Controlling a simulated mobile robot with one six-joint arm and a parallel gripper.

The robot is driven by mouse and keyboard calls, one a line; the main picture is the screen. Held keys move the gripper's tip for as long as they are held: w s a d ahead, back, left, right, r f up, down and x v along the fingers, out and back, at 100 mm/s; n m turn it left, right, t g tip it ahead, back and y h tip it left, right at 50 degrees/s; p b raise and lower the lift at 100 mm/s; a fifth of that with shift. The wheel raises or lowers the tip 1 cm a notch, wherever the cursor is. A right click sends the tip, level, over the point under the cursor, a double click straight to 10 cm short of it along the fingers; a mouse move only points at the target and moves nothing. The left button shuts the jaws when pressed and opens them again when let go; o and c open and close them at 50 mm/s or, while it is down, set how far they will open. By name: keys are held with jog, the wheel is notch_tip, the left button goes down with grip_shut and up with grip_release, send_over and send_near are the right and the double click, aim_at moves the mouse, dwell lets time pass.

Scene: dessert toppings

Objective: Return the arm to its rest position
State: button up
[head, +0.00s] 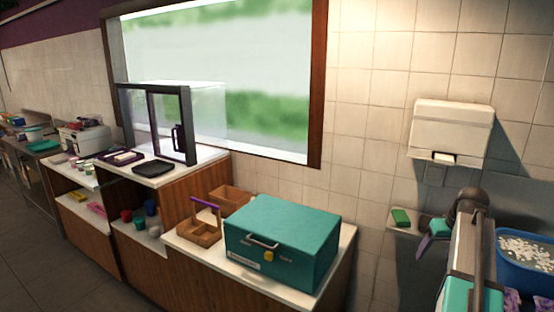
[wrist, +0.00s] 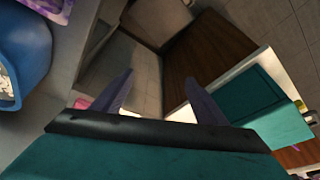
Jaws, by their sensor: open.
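My arm stands at the right of the head view, with a teal link and a dark joint. My gripper (head: 432,240) shows there only in part, as a purple finger in front of the tiled wall. In the wrist view my gripper (wrist: 160,88) has its two purple fingers spread apart with nothing between them. Beyond the fingers lie the floor and the brown side of a counter.
A teal box (head: 283,246) with a handle sits on the counter end, also in the wrist view (wrist: 262,95). A blue tub (head: 525,268) of pale bits is close right of my arm. A green sponge (head: 401,216) lies on a small shelf. A dispenser (head: 450,130) hangs above.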

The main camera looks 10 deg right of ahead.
jog(key=w+a+f+n+g+y, duration=0.1)
jog(key=a+f+n+g+y, duration=0.2)
jog(key=a+f, duration=2.05)
jog(key=s+a+f+n+g, duration=0.1)
jog(key=s+a+f+g, duration=0.1)
jog(key=s+a+f, duration=0.45)
jog(key=s+a+f+g, duration=0.2)
jog(key=s+a+f, duration=0.2)
jog(key=a+f, duration=0.5)
jog(key=s+a+f+g+h, duration=0.1)
jog(key=s+a+f, duration=0.1)
jog(key=s+f, duration=0.2)
jog(key=s+a+f+m+h+b, duration=0.1)
jog(key=s+f, duration=0.4)
jog(key=s, duration=0.6)
jog(key=s+a+f+g, duration=0.1)
jog(key=s+a+f, duration=0.2)
jog(key=s+f, duration=0.2)
jog(key=shift+s+m+g+h, duration=0.3)
jog(key=shift+s+h, duration=0.1)
jog(key=shift+s, duration=0.85)
jog(key=shift+f, duration=0.1)
